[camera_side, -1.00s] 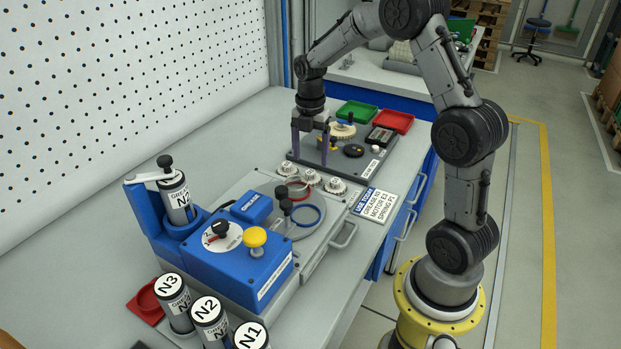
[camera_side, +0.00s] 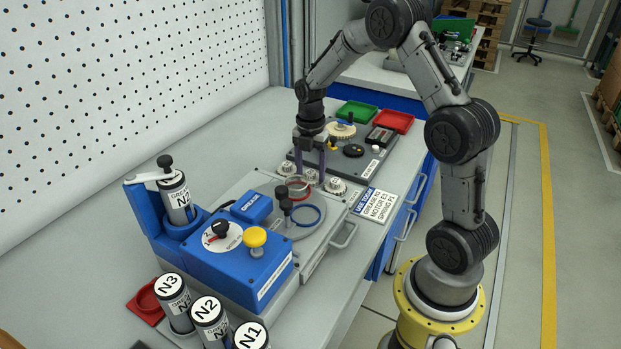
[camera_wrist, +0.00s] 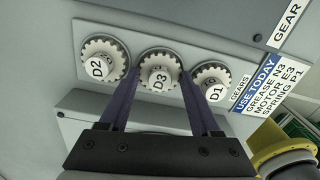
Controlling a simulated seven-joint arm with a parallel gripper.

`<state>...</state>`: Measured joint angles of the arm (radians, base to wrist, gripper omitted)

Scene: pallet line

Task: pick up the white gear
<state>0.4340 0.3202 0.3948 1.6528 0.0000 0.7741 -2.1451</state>
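Three small white gears sit in a row on a plate, marked in the wrist view as D2 (camera_wrist: 104,61), D3 (camera_wrist: 158,76) and D1 (camera_wrist: 212,89). In the side view they show behind the round grey plate, the rightmost gear (camera_side: 336,187) clearest. My gripper (camera_side: 310,175) is open over the middle of the row. In the wrist view its two purple fingers (camera_wrist: 159,75) come down on either side of gear D3, one toward D2 and one toward D1. I cannot tell whether they touch any gear.
A larger cream gear (camera_side: 341,131) sits on the dark grey device (camera_side: 363,165) behind. The blue grease machine (camera_side: 237,262) and the red and blue rings stand in front. A label card (camera_side: 377,204) lies to the right. Green (camera_side: 357,112) and red (camera_side: 392,121) trays are at the back.

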